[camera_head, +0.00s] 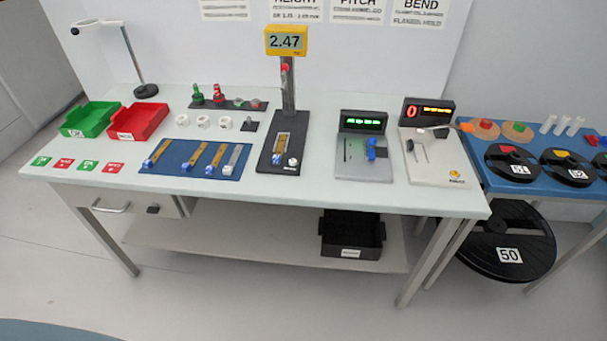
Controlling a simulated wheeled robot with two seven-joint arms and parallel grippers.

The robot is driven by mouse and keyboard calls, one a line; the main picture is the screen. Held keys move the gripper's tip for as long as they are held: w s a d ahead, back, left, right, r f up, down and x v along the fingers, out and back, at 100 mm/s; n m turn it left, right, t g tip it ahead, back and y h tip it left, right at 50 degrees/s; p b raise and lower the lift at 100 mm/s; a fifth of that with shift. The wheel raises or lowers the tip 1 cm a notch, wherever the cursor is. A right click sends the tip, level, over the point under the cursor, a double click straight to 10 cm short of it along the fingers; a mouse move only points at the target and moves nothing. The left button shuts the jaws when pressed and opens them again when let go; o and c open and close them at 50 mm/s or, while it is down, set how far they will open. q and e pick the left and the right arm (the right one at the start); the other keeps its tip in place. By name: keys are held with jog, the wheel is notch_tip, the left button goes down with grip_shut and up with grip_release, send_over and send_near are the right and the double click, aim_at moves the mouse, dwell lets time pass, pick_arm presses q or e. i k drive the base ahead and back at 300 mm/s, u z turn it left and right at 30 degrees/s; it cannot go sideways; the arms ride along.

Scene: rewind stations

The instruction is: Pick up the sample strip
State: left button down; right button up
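Several narrow strips lie side by side on a blue mat (172,163) at the left middle of the table. They include a brown strip (159,152) at the left, brown strips in the middle (193,158) and (216,159), and a grey strip (233,158) at the right, with small blue or pale ends. Another brown strip (281,146) lies on the black base of a height gauge (288,90) whose yellow display reads 2.47. I cannot tell which one is the sample strip. Neither of my grippers is in view.
Green (90,119) and red (137,122) trays stand at the back left, by a lamp (147,90). White rings (203,122) lie behind the mat. Two test devices (364,168) and (450,170) stand right. A black bin (352,234) sits on the lower shelf. Bare tabletop lies in front of the mat.

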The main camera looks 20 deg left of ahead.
aim_at(276, 158)
jog(key=z, duration=0.35)
jog(key=k, duration=0.6)
jog(key=u, duration=1)
jog(key=i, duration=0.95)
jog(key=u, duration=0.4)
